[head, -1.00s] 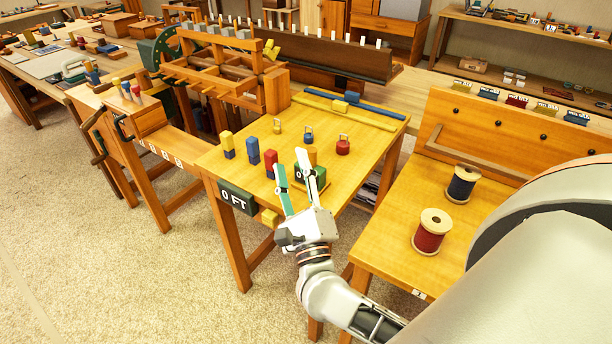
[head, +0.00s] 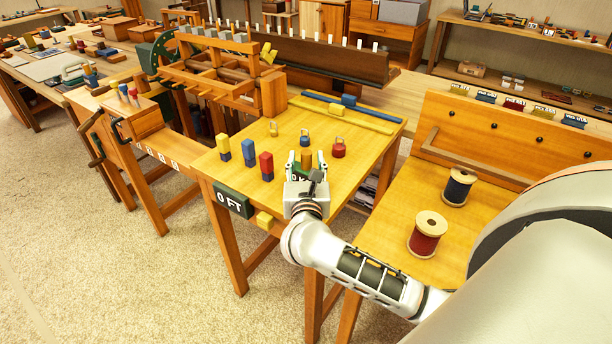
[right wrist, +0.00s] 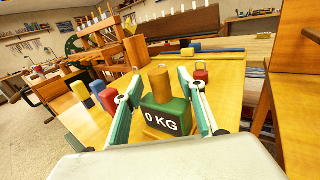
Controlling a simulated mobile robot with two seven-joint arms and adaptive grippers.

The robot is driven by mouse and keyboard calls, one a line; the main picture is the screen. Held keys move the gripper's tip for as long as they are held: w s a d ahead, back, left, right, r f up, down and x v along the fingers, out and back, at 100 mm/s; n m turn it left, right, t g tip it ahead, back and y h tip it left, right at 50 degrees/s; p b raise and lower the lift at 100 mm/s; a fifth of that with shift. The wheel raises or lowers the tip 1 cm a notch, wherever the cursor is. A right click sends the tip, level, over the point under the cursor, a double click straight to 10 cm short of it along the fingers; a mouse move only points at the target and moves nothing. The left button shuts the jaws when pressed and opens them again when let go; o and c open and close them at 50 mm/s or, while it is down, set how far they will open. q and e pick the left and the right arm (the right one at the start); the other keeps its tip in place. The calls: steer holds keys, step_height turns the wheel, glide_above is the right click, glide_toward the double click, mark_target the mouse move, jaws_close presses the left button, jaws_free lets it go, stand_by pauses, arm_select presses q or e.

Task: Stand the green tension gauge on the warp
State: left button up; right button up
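The green tension gauge (right wrist: 165,118) is a dark green block with a white "0 KG" label and an orange-brown cylinder on top. It stands upright on the yellow loom table; in the head view it is mostly hidden by my right gripper (head: 306,160). My right gripper is open, with one finger on each side of the gauge; in the right wrist view I cannot tell whether either finger touches it. I cannot make out separate warp threads on the yellow surface (head: 352,160). My left gripper is not in view.
Blue-yellow (head: 223,146), blue (head: 249,152) and red (head: 266,166) blocks stand left of the gauge. Small ringed weights, blue (head: 304,141) and red (head: 338,150), stand behind it. The wooden loom frame (head: 225,75) rises at the back. Thread spools (head: 428,232) stand on the right bench.

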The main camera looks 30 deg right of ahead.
steer(key=shift+w+d, duration=0.35)
steer(key=shift+w, duration=0.15)
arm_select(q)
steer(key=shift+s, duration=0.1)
arm_select(e)
jaws_close()
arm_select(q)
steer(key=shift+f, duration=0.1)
arm_select(e)
steer(key=shift+r, duration=0.1)
arm_select(q)
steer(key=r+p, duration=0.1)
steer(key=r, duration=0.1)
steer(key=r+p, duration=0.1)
steer(key=p, duration=0.1)
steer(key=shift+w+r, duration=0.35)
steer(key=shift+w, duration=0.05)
arm_select(e)
step_height(320, 180, up, 20)
